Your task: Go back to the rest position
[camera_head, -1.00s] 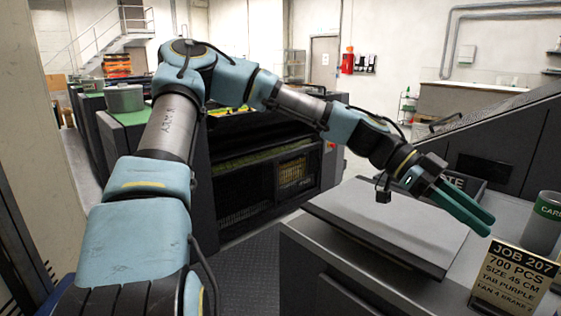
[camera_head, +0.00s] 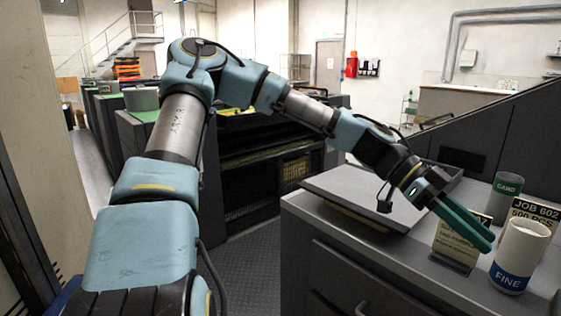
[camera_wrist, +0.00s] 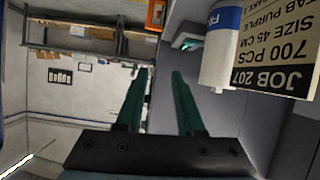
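My gripper (camera_head: 490,243) reaches out over the grey counter at the right of the head view. Its two green fingers are apart with nothing between them, as the wrist view (camera_wrist: 159,72) also shows. The fingers pass in front of a tan job card (camera_head: 455,243) on a dark stand. In the wrist view, the JOB 207 card (camera_wrist: 280,50) appears upside down, beside a white cylinder with a blue label (camera_wrist: 220,50). In the head view, this white cylinder marked FINE (camera_head: 522,245) stands just right of the fingertips; touching cannot be told.
A flat grey plate (camera_head: 350,190) lies on the counter (camera_head: 330,240). Dark machinery (camera_head: 265,165) stands behind my arm. Dark floor (camera_head: 245,250) lies left of the counter.

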